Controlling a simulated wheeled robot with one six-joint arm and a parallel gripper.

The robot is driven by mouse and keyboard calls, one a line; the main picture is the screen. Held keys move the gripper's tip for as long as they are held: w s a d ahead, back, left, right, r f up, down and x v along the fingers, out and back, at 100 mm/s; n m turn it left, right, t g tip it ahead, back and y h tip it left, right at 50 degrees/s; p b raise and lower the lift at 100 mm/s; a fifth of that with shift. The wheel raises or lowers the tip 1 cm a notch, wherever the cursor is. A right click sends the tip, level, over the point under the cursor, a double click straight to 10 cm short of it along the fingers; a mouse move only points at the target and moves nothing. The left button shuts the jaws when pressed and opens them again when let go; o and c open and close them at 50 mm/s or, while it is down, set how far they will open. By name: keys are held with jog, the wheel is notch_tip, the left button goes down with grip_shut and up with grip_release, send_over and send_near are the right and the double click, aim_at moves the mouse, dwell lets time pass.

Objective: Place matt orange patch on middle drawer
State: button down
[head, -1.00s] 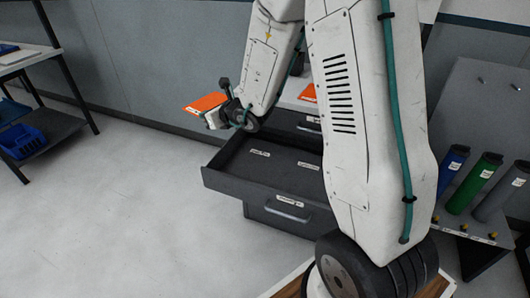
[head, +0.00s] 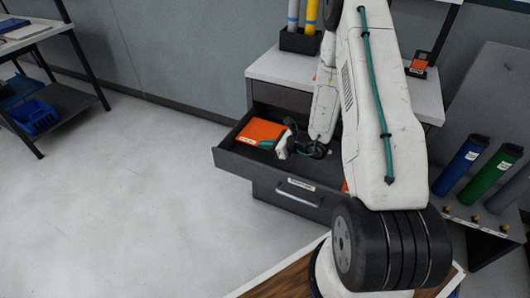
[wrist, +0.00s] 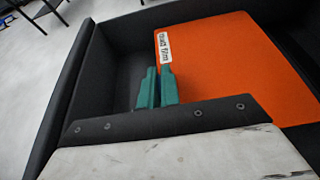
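The matt orange patch (head: 262,132) is a flat orange sheet with a white label, inside the left part of the pulled-out dark drawer (head: 236,163). In the wrist view the patch (wrist: 245,65) fills the right side, its labelled edge at my fingers. My gripper (wrist: 157,88) has teal fingers close together, and the patch's edge appears to run between them. In the head view my gripper (head: 284,146) is at the patch's right side, within the drawer. Whether the patch touches the drawer floor is unclear. My arm hides the drawer's right part.
A closed drawer with a handle (head: 297,194) is below the open one. The cabinet top (head: 285,68) carries a black holder with tubes (head: 300,41) and an orange item (head: 418,64). Blue and green rolls (head: 490,170) stand at the right.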

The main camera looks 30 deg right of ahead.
aim_at(265, 157)
jog(key=shift+f, duration=2.3)
jog(key=shift+f, duration=0.1)
jog(key=c, duration=1.6)
grip_release()
